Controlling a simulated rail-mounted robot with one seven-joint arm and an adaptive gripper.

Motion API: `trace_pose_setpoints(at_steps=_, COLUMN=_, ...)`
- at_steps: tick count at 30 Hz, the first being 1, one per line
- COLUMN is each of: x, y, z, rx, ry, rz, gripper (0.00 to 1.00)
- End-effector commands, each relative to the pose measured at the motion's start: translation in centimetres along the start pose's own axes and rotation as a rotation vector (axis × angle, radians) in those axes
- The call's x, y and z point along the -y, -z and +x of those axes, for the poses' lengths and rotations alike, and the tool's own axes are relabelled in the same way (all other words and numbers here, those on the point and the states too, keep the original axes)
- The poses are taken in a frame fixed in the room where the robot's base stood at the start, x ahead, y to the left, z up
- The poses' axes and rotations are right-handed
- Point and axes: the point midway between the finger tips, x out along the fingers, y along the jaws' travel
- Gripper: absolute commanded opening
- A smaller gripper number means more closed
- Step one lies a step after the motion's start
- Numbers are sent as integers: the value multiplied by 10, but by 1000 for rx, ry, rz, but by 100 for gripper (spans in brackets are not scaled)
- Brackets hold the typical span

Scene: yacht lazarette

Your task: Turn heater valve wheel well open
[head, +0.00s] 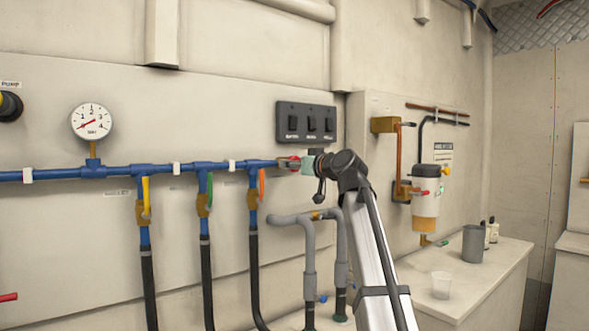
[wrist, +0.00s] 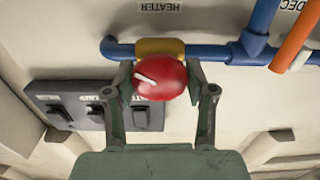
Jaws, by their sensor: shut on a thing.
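The heater valve wheel (wrist: 165,82) is red and round, with a white pointer mark on its face slanting to the upper left in the wrist view. It sits in front of a yellow-brass valve body (wrist: 158,46) on the blue pipe. An upside-down HEATER label (wrist: 160,6) is on the wall beside it. My gripper (wrist: 160,78) has one finger on each side of the wheel and is shut on it. In the head view the wheel (head: 290,161) is a small red patch at the pipe's right end, mostly hidden by my gripper (head: 298,162).
A black switch panel (head: 305,122) is just above my gripper. Blue pipe (head: 115,171) with yellow and orange lever handles (head: 262,184) runs left, below a pressure gauge (head: 91,121). A counter (head: 475,285) with cups is at right.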

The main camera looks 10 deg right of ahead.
Motion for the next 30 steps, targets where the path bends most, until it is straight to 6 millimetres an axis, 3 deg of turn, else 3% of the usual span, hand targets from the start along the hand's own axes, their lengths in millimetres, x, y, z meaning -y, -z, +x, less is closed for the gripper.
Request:
trace_pose_setpoints(at_steps=16, x=0, y=2, z=1, rx=-3, ry=-1, rz=-25, gripper=20)
trace_pose_setpoints(at_steps=17, x=-1, y=2, z=1, rx=-3, ry=-1, rz=-25, gripper=66)
trace_pose_setpoints(at_steps=18, x=-1, y=2, z=1, rx=-3, ry=-1, rz=-25, gripper=80)
trace_pose_setpoints(at_steps=30, x=0, y=0, z=-3, rx=0, ry=-1, rz=-24, gripper=80)
